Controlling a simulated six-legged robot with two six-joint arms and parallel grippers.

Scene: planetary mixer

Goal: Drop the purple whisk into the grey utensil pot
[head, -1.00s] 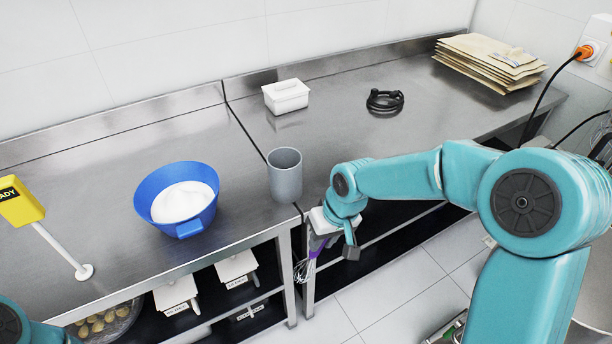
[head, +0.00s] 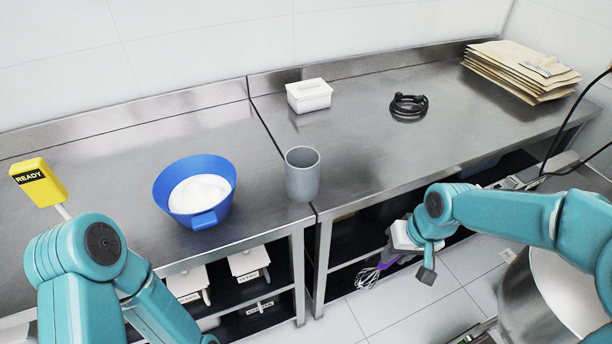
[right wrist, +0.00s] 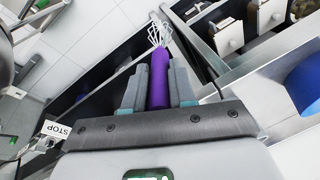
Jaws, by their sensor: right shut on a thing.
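The grey utensil pot (head: 303,174) stands upright near the front edge of the steel counter, and its opening shows from above. My right gripper (head: 412,258) is in front of the counter, to the right of the pot and below the counter top. It is shut on the purple whisk (head: 387,265), whose wires point left and down in the head view. In the right wrist view the whisk's purple handle (right wrist: 159,80) sits between the two fingers (right wrist: 158,92), with the wire end beyond them. My left arm shows at the lower left of the head view; its gripper is out of view.
A blue bowl of white powder (head: 196,190) stands left of the pot. A white lidded box (head: 309,96), a coiled black cable (head: 409,107) and stacked paper bags (head: 520,70) are farther back. A steel mixer bowl (head: 550,297) is at the lower right.

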